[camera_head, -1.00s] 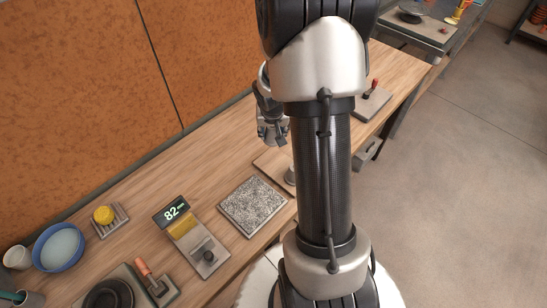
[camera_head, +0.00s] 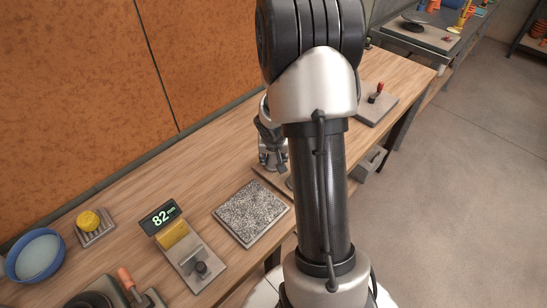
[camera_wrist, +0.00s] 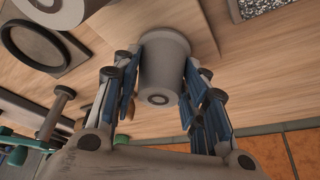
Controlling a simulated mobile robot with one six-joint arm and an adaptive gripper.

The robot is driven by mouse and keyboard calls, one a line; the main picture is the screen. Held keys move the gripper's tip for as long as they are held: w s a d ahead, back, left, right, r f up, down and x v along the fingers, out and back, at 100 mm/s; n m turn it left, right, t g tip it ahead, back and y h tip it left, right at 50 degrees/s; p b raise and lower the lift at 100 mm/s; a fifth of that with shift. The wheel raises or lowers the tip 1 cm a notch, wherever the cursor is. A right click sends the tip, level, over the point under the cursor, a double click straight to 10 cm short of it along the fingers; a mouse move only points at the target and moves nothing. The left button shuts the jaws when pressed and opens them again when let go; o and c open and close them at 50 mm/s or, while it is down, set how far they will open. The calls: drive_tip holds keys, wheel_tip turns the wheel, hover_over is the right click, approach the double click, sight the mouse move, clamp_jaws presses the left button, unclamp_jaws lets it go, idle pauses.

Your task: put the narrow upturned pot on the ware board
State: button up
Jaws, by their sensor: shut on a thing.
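The narrow upturned pot (camera_wrist: 162,75) is a grey tapered cup, its narrow base with a small ring mark facing the wrist camera. My gripper (camera_wrist: 165,80) is shut on it, with a blue-lined finger on each side. In the head view my gripper (camera_head: 273,163) is low over a pale wooden board, apparently the ware board (camera_head: 264,178), and the pot is hidden there. In the wrist view part of the board (camera_wrist: 205,45) shows behind the pot. I cannot tell whether the pot's rim touches it.
In the wrist view a grey cylinder (camera_wrist: 55,8) and a dark ring on a plate (camera_wrist: 45,48) are at upper left. An orange wall (camera_head: 90,90) backs the bench.

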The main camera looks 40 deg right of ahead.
drive_tip(key=o, duration=0.6)
drive_tip(key=shift+f, duration=0.15)
drive_tip(key=o, duration=0.5)
drive_tip(key=shift+r, duration=0.2)
